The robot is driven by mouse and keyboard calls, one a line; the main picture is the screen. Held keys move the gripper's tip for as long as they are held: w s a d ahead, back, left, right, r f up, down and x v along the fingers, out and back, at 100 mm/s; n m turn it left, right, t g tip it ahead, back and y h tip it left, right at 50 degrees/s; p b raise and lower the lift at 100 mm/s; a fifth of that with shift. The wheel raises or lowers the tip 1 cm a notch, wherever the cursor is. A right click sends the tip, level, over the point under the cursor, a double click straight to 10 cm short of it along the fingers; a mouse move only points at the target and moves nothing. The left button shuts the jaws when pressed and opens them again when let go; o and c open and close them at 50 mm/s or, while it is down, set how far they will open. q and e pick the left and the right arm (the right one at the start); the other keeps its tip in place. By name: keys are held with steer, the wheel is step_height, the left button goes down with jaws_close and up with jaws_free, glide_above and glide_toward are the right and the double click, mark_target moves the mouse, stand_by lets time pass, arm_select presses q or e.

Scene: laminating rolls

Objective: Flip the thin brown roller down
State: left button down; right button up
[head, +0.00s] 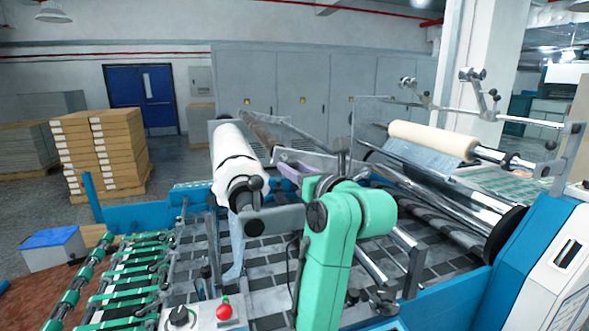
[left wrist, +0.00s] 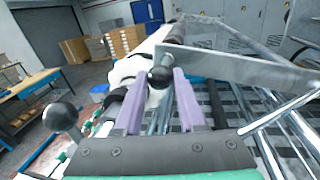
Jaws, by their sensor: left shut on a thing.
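The thin brown roller (head: 262,130) is raised behind the machine bed in the head view, slanting back and left. Its dark end (left wrist: 178,33) shows near the top of the left wrist view. My left gripper (head: 290,172) is near the roller's near end, partly hidden by my green arm. In the left wrist view its purple fingers (left wrist: 160,88) are shut on a black ball knob (left wrist: 160,77) beside a flat grey metal bar (left wrist: 240,68). My right gripper is not in view.
A thick white roll (head: 232,155) lies just left of the brown roller. A cream roll (head: 430,138) sits on a rod at the right. Green conveyor belts (head: 125,285) and a red button (head: 224,310) are at the front left. Stacked boxes (head: 103,152) stand behind.

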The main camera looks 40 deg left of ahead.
arm_select(q)
steer(key=f+b, duration=0.1)
steer(key=f+n+b, duration=0.1)
steer(key=b, duration=0.1)
steer(key=f+b, duration=0.1)
steer(key=shift+s+a, duration=0.15)
steer(key=shift+s, duration=0.1)
steer(key=c, duration=0.5)
jaws_free()
steer(key=b+v, duration=0.2)
steer(key=v, duration=0.3)
steer(key=b+v, duration=0.2)
steer(key=v, duration=0.2)
steer(key=b+v, duration=0.2)
steer(key=v, duration=0.3)
steer(key=shift+s+d+r+b, duration=0.1)
steer(key=shift+d+r+b, duration=0.15)
steer(key=shift+b, duration=0.15)
steer(key=shift+a, duration=0.1)
